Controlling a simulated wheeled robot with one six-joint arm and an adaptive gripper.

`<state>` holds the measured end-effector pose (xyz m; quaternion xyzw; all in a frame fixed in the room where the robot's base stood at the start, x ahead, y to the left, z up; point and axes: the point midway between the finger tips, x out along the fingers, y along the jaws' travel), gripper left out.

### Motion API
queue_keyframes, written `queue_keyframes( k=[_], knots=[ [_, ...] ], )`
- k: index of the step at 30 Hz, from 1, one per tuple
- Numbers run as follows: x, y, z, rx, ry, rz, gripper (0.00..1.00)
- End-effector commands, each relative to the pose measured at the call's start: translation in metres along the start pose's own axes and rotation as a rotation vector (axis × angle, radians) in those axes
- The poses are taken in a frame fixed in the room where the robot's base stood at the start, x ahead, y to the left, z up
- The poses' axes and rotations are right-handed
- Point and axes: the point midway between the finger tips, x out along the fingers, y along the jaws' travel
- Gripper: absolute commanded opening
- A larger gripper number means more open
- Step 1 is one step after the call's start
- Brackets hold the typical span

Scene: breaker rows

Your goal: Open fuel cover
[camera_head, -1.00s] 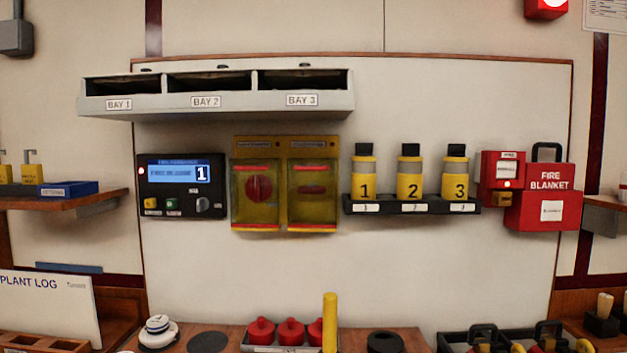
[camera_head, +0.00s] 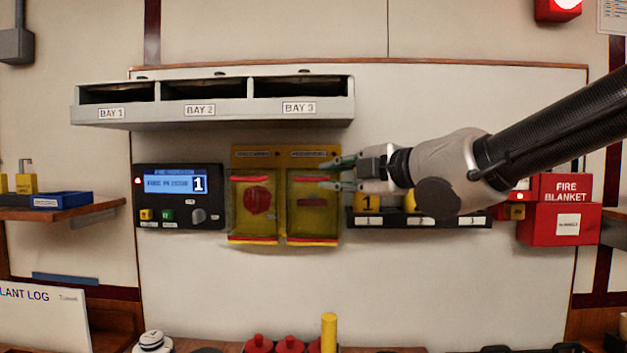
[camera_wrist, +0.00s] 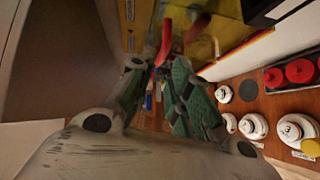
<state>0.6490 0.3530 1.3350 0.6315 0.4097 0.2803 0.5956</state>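Two clear yellow covers hang side by side on the wall panel. The left cover (camera_head: 253,225) has a round red knob behind it, and the right cover (camera_head: 312,220) has a red horizontal handle behind it. Each has a red strip near its top and at its bottom edge. Their small top labels are too blurred to read. My gripper (camera_head: 330,173) points left, with its fingertips apart in front of the right cover's upper right part. In the wrist view a red strip (camera_wrist: 165,43) shows just beyond the fingertips (camera_wrist: 158,68). I cannot tell whether they touch it.
A control box (camera_head: 180,215) with a blue screen is left of the covers. A grey three-bay shelf (camera_head: 230,112) juts out above. A black rack (camera_head: 440,221) with numbered yellow canisters is right, partly behind my gripper. The wall below the covers is clear.

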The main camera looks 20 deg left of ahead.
Motion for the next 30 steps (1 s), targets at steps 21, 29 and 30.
queue_keyframes(
  k=[21,29,30],
  knots=[
    [0.067,-0.002,0.001,0.005,-0.003,-0.003,0.19],
    [0.067,-0.002,0.001,0.005,-0.003,-0.003,0.00],
    [0.067,-0.002,0.001,0.005,-0.003,-0.003,0.00]
  ],
)
